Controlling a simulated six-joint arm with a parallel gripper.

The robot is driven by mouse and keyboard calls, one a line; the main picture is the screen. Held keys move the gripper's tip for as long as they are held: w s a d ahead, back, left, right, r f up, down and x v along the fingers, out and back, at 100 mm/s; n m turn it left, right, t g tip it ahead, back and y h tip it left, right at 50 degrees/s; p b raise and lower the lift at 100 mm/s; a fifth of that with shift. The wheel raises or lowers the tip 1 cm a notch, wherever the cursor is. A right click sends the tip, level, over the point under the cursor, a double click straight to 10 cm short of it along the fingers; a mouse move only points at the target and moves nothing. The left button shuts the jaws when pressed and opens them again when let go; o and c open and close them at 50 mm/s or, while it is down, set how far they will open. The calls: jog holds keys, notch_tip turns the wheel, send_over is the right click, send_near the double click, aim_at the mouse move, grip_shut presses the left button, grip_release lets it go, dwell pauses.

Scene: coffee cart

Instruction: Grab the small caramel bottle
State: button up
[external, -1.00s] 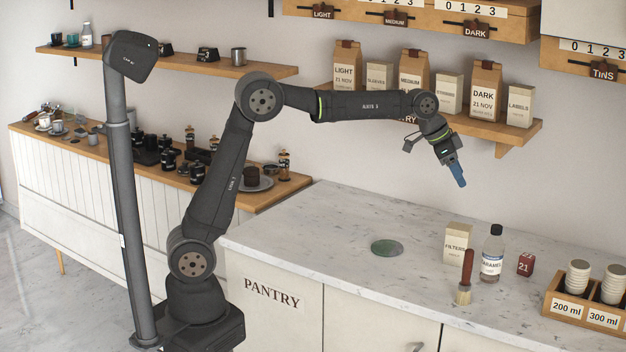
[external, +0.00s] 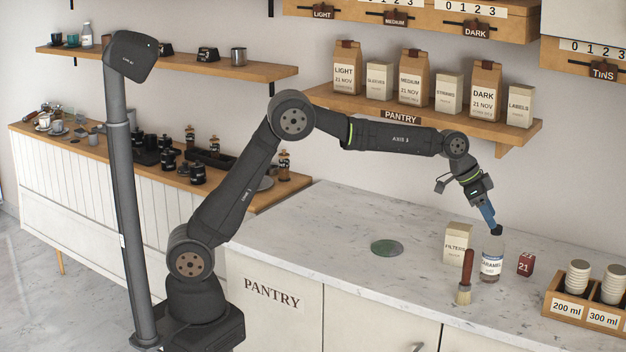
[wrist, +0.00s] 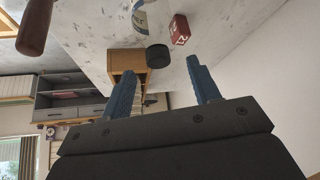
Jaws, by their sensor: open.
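The caramel bottle (external: 491,264) stands upright on the marble counter, clear with a white and blue label. Its black cap (external: 496,231) is at my gripper's fingertips. My gripper (external: 492,217) points down at the bottle's top, with blue fingers. In the wrist view, my gripper (wrist: 160,78) has its fingers apart, and the black cap (wrist: 158,56) shows just beyond and between the fingertips. Part of the label (wrist: 140,18) shows at the top edge there. I cannot tell whether a finger touches the cap.
A filters box (external: 456,243) and a red-handled brush (external: 466,275) stand close left of the bottle. A dark red block marked 21 (external: 525,264) is close right. A wooden cup crate (external: 586,312) is further right. A green disc (external: 386,248) lies left on open counter.

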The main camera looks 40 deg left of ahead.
aim_at(497, 229)
jog(key=x, duration=0.5)
jog(key=shift+s+f, duration=0.1)
grip_shut()
